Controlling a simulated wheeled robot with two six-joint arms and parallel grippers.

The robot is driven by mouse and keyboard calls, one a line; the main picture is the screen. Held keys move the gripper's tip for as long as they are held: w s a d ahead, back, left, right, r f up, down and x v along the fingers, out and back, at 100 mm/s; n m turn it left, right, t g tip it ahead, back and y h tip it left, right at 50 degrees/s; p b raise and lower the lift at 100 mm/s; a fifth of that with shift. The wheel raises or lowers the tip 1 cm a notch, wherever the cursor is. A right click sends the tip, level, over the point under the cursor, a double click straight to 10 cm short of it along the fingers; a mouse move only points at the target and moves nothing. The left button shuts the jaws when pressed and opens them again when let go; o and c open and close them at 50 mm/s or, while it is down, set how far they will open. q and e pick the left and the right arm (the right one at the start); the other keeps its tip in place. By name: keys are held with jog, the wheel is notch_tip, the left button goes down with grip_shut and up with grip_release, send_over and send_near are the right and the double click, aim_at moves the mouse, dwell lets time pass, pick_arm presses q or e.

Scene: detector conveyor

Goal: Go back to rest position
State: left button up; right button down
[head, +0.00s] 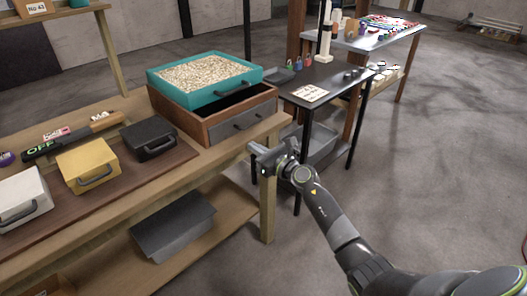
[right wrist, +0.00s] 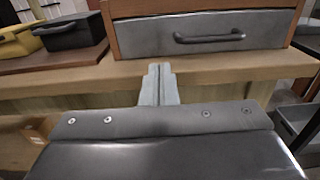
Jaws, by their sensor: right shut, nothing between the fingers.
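My right gripper (head: 254,152) is in front of the workbench, near its right front corner and below the wooden drawer box. In the right wrist view its fingers (right wrist: 159,70) are together and hold nothing. They point at the bench edge below the grey drawer front (right wrist: 200,34). I cannot tell whether they touch the edge. My right arm reaches in from the lower right in the head view. My left gripper does not show.
The wooden drawer box (head: 185,118) carries a teal tray (head: 205,97) of pale granules. White (head: 22,192), yellow (head: 88,166) and black (head: 150,137) handled boxes stand on the bench. A dark table (head: 325,83) is behind. The floor at right is clear.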

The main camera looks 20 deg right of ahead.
jog(key=s+d+f+m+g+h, duration=0.25)
jog(key=s+f+m, duration=0.55)
jog(key=f, duration=0.4)
jog(key=s+d+f+m+g+h+p, duration=0.1)
jog(key=s+d+f+m+h, duration=0.25)
jog(key=s+f+m, duration=0.7)
jog(key=s+d+f+m+g+h, duration=0.2)
jog(key=s+d+f+m, duration=0.35)
jog(key=f, duration=0.75)
pick_arm(q)
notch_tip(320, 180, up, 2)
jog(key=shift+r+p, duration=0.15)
jog(key=shift+p, duration=0.4)
pick_arm(e)
jog(key=s+a+f+m+g, duration=0.1)
jog(key=s+f+m+g, duration=0.2)
jog(key=s, duration=1)
jog(key=s+a+f+m+g, duration=0.2)
jog(key=s+f+m, duration=0.6)
jog(key=s, duration=0.5)
jog(key=s+a+f+m+g, duration=0.2)
jog(key=s+f+m+g, duration=0.3)
jog(key=s, duration=0.8)
jog(key=shift+s+a+f+m, duration=0.2)
jog(key=shift+a+f+m, duration=0.1)
jog(key=shift+m, duration=0.2)
